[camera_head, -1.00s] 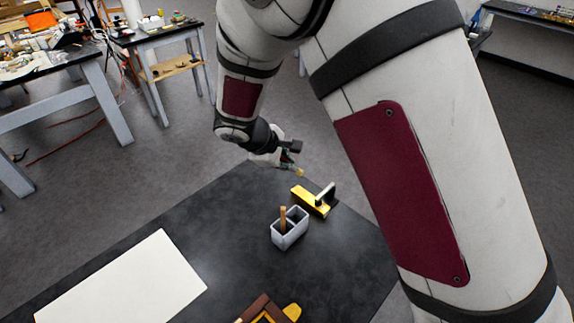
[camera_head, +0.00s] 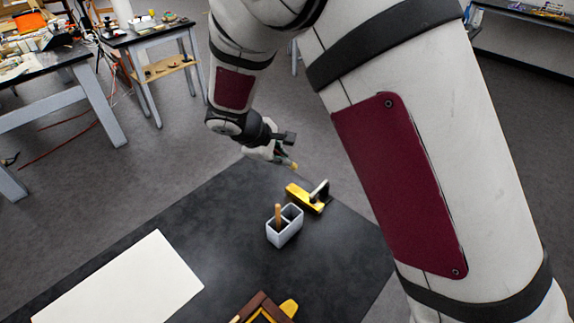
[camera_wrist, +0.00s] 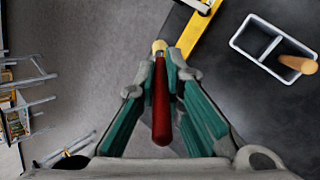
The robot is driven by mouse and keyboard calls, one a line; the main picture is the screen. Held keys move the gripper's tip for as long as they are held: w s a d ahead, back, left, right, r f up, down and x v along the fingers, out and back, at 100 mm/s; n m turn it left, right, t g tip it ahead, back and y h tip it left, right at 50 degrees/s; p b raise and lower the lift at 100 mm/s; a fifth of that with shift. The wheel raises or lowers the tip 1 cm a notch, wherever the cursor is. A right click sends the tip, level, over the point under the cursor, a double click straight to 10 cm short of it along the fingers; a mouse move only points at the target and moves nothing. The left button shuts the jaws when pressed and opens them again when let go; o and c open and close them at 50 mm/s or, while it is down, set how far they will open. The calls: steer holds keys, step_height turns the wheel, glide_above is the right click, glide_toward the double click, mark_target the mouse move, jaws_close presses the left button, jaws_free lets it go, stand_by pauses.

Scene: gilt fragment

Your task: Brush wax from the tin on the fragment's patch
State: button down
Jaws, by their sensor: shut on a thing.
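My gripper (camera_head: 284,157) is over the far edge of the dark table. In the wrist view my gripper (camera_wrist: 160,72) is shut on a brush with a dark red handle (camera_wrist: 161,108) and a pale yellow tip (camera_wrist: 159,46). The tip points away from my palm and touches nothing I can make out; it also shows as a small yellow end in the head view (camera_head: 294,166). The fragment, a brown and gold frame corner (camera_head: 262,301), lies at the bottom edge of the head view, partly cut off. Its patch and the wax tin are not clearly visible.
A grey two-part holder (camera_head: 284,237) with a wooden handle (camera_head: 278,214) in it stands on the table. A yellow block-like tool (camera_head: 300,197) with a metal part lies behind it. A white sheet (camera_head: 120,285) lies at left. Bare dark tabletop lies between.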

step_height(320, 180, down, 7)
steer(key=s+d+b, duration=0.1)
steer(key=shift+f, duration=0.2)
stand_by(0.4)
stand_by(0.4)
steer(key=shift+f, duration=0.75)
steer(key=shift+s+d, duration=0.1)
stand_by(0.3)
